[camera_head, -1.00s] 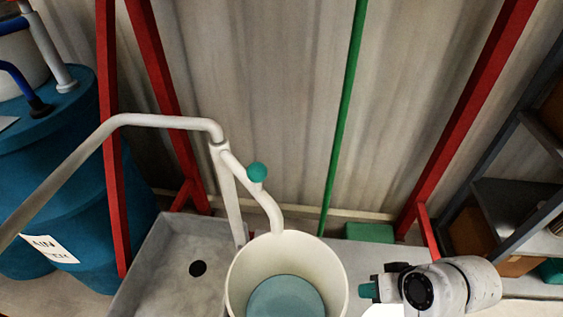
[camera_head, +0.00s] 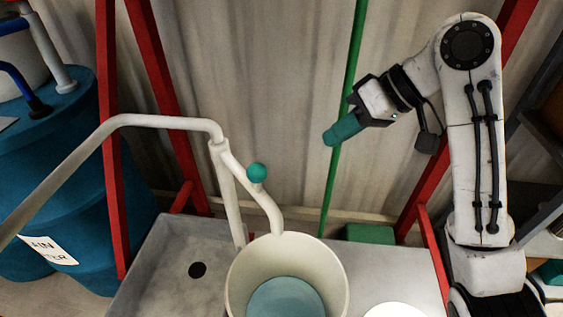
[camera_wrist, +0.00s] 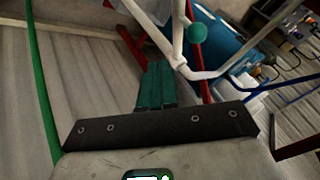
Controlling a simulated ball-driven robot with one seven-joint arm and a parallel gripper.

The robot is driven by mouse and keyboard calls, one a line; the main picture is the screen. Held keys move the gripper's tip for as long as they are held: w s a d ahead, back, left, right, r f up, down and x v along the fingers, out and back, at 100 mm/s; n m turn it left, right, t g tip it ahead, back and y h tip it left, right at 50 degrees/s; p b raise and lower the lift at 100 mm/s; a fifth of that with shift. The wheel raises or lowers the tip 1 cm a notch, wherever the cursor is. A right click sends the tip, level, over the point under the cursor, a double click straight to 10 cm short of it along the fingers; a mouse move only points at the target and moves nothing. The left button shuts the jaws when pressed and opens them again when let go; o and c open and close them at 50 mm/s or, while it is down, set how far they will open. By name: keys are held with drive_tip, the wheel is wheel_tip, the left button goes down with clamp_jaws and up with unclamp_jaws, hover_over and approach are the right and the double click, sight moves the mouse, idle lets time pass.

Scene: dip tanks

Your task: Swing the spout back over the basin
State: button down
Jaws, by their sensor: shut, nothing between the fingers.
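The white spout (camera_head: 262,196) is a bent pipe with a teal ball knob (camera_head: 257,172) on a short stem. Its tip ends over the rim of a cream bucket (camera_head: 238,272) with blue-grey liquid or a bottom showing inside. The grey basin (camera_head: 160,262) with a dark drain hole lies behind and to the left of the bucket. My gripper (camera_head: 330,138) is shut and empty, raised to the right of the knob and apart from it. In the wrist view its teal fingers (camera_wrist: 156,85) are together, with the knob (camera_wrist: 197,33) and white pipe (camera_wrist: 178,35) beyond them to the right.
Red frame posts (camera_head: 113,190) stand at left and right. A thin green pole (camera_head: 343,110) rises behind my gripper. A blue barrel (camera_head: 55,180) stands at far left, shelves at far right. A white round thing (camera_head: 395,311) sits right of the bucket.

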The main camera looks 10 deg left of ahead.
drive_tip(key=s+a+f, duration=0.1)
drive_tip(key=a+f, duration=0.6)
drive_tip(key=a, duration=0.2)
drive_tip(key=shift+s+a, duration=0.15)
drive_tip(key=shift+a, duration=0.2)
drive_tip(key=shift+a+p, duration=0.1)
drive_tip(key=shift+p, duration=0.3)
